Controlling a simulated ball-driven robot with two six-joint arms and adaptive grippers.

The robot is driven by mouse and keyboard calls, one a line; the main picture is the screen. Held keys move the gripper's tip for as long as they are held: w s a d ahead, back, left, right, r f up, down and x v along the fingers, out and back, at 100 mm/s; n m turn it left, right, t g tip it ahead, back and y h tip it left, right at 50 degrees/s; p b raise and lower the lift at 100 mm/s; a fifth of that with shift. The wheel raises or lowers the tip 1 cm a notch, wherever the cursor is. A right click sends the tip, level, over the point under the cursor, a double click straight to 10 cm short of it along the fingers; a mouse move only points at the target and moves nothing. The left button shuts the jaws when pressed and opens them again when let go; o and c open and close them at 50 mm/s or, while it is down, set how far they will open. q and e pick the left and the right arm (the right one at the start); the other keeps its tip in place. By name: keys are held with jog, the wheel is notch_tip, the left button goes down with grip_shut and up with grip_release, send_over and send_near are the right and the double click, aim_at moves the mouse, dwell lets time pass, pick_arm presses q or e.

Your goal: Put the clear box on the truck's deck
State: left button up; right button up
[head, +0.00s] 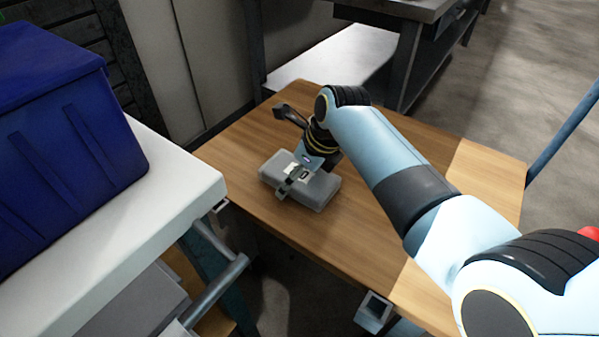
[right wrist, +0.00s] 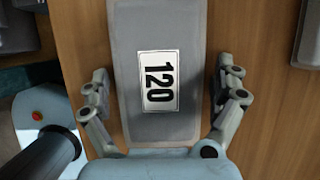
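The box (head: 321,191) looks grey rather than clear and lies flat on a brown wooden surface (head: 390,235), which appears to be the truck's deck. In the right wrist view the box (right wrist: 160,28) fills the middle and carries a white label reading 120. My right gripper (head: 296,178) is over the box from above. In the right wrist view its fingers (right wrist: 160,85) stand open on either side of the box, with a narrow gap at each side. My left gripper is not in view.
A blue bin (head: 70,140) stands on a white-topped table (head: 150,215) at the left. A grey metal bench (head: 405,50) is behind the wooden surface. A blue bar (head: 570,120) rises at the right.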

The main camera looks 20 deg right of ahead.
jog(key=shift+r, duration=0.3)
jog(key=p+v, duration=0.5)
jog(key=v, duration=0.6)
jog(key=shift+r, duration=0.35)
jog(key=shift+s, duration=0.1)
